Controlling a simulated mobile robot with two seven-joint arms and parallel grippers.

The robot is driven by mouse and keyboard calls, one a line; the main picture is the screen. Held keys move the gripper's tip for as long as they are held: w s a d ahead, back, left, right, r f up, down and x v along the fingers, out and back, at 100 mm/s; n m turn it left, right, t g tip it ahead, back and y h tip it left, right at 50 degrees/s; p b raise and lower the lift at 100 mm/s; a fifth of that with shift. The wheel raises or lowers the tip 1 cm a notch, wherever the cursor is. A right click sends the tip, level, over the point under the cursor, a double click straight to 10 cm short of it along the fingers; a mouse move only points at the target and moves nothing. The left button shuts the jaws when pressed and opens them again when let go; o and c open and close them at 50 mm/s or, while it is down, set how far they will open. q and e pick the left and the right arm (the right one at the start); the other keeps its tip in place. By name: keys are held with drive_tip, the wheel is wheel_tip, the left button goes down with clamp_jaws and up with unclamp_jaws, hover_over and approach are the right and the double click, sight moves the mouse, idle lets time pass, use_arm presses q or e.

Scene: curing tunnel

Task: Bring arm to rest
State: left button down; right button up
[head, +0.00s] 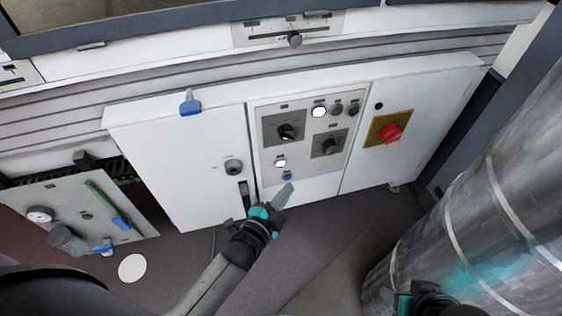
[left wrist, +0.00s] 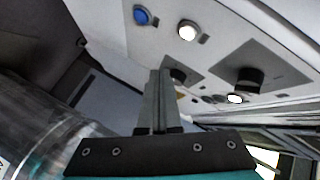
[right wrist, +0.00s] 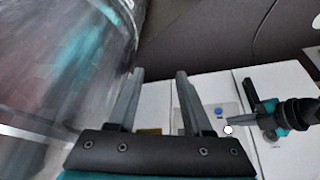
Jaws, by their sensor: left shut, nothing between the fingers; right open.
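My left gripper (head: 284,195) is in front of the lower part of the control panel (head: 305,185) in the head view, close to a blue button (head: 287,176). Its fingers (left wrist: 157,100) are together and empty in the left wrist view, with the panel behind them. I cannot tell whether the tips touch anything. My right gripper shows in the right wrist view (right wrist: 157,95) with its fingers apart and nothing between them. In the head view only a piece of the right arm shows at the bottom right, beside the metal duct.
A large metal duct (head: 470,215) fills the right side, near my right arm. The white cabinet (head: 175,150) carries dials, lit white buttons and a red switch (head: 391,133) on yellow. A lower-left panel (head: 75,215) has a gauge and blue-handled levers. Floor shows below.

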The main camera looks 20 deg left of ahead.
idle(0.4)
